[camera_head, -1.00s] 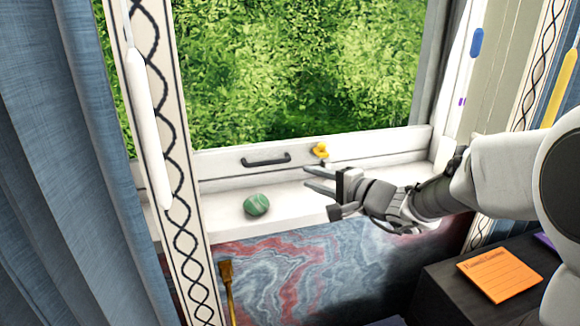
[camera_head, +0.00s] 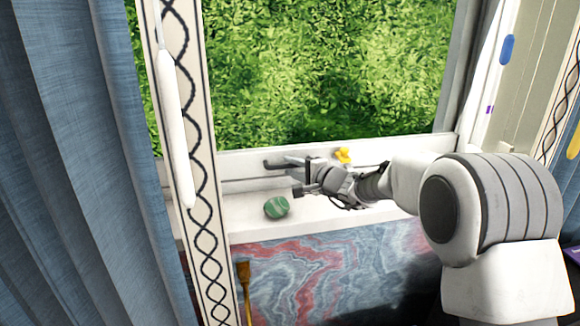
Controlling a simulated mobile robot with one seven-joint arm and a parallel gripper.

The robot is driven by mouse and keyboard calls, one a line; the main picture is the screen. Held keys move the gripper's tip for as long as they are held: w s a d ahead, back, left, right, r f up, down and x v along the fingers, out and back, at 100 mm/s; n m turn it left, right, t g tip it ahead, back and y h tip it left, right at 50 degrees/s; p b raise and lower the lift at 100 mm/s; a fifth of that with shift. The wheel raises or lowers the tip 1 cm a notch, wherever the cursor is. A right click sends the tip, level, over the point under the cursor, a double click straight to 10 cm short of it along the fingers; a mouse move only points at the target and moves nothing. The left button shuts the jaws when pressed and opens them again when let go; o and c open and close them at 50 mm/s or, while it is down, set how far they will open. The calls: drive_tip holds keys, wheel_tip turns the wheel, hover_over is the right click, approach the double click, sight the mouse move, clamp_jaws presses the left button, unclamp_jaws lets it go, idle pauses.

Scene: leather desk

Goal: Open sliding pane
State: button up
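The sliding pane (camera_head: 300,75) is a window with a white lower frame, and green foliage shows through it. A dark bar handle (camera_head: 272,165) sits on the lower frame, its left end visible and its right part hidden behind my gripper. My gripper (camera_head: 292,176) is at the handle's right part, reaching in from the right. One finger appears above and one below, with a gap between them. I cannot tell whether the fingers touch the handle.
A green striped round stone (camera_head: 276,207) lies on the white sill (camera_head: 330,213) below the handle. A small yellow duck-like object (camera_head: 343,155) is behind my gripper. A patterned post (camera_head: 205,160) and blue curtain (camera_head: 75,160) stand at left. A brown brush-like tool (camera_head: 244,285) is below.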

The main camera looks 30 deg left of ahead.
drive_tip(key=shift+w+a+f, duration=0.1)
drive_tip(key=shift+w+a, duration=0.15)
drive_tip(key=shift+a, duration=0.25)
clamp_jaws()
idle(1.2)
